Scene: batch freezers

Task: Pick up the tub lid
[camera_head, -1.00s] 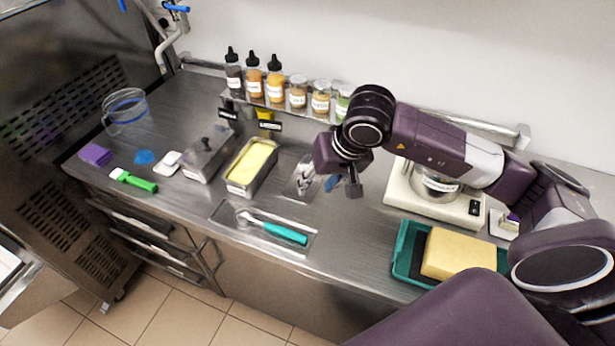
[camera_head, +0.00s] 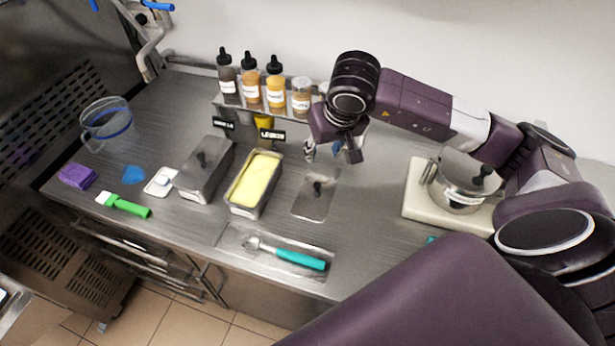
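The tub lid (camera_head: 312,205) is a flat metal plate with a dark knob (camera_head: 317,187). It lies on the steel counter, right of an open metal tub (camera_head: 240,205) of yellow ice cream labelled LEMON. My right gripper (camera_head: 332,154) is above and behind the lid, near the bottle rack. Its fingers are apart with nothing visible between them, and it is not touching the lid. Another metal tub, left of the lemon one, is closed by its own lid (camera_head: 203,170) with a dark knob. My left gripper is not in view.
A teal-handled scoop (camera_head: 300,259) lies on a tray in front. A rack of bottles (camera_head: 250,82) and jars stands behind. A beige appliance with a metal bowl (camera_head: 455,195) stands right. A green-handled spatula (camera_head: 130,207) and clear jug (camera_head: 108,125) are left. Counter right of the lid is clear.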

